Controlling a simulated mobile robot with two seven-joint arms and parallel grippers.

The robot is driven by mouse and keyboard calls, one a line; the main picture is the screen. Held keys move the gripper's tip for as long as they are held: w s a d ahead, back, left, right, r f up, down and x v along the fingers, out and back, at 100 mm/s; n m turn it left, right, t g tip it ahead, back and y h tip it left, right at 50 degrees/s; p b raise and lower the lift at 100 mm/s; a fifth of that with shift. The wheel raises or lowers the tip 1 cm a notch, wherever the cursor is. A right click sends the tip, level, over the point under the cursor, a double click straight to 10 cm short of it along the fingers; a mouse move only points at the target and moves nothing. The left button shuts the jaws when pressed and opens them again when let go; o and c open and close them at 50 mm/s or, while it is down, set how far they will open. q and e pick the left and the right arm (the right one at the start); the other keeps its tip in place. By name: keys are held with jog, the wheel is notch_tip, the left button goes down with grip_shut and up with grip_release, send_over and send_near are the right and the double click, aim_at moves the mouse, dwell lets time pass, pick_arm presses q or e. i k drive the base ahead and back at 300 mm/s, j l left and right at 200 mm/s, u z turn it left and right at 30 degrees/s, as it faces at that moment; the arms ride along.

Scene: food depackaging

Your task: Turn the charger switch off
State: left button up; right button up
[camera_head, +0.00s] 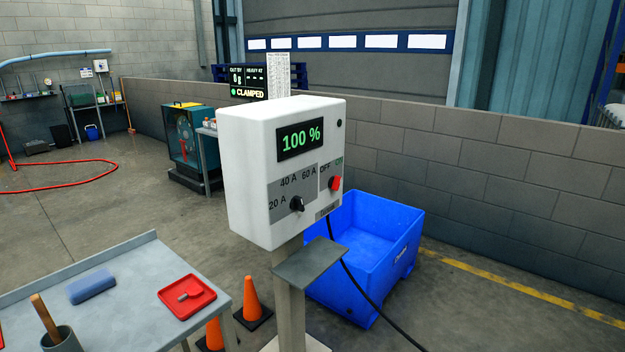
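The charger (245,170) is a white box on a post in the middle of the head view. Its green display (300,139) reads 100 %. The red charger switch (335,183) sits at the lower right of its front, below the OFF and ON labels. It appears tilted toward the ON side, but its exact position is hard to tell at this size. A black dial (297,204) sits to its left among the 20 A, 40 A and 60 A marks. Neither of my grippers shows in this view.
A grey table (130,262) with a red tray (187,312), a blue block (92,286) and a cup (62,341) stands at the lower left. Orange cones (252,300) stand beside the post. A blue bin (400,262) is behind it, and a black cable (350,272) hangs down.

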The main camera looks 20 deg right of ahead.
aim_at(334, 182)
jog(key=i+l+u, duration=0.15)
jog(key=l, duration=0.3)
jog(key=i+l+u, duration=0.1)
jog(key=l, duration=0.3)
jog(key=i+l+u, duration=0.15)
jog(key=l, duration=0.3)
jog(key=i+l+u, duration=0.1)
jog(key=l, duration=0.4)
jog(key=i+l, duration=0.15)
jog(key=l, duration=0.45)
jog(key=i+l, duration=0.1)
jog(key=l, duration=0.5)
jog(key=i+l, duration=0.15)
jog(key=l, duration=0.45)
jog(key=i+l+u, duration=0.1)
jog(key=l, duration=0.5)
jog(key=i+l, duration=0.1)
jog(key=l, duration=0.55)
jog(key=i+l, duration=0.15)
jog(key=l, duration=0.45)
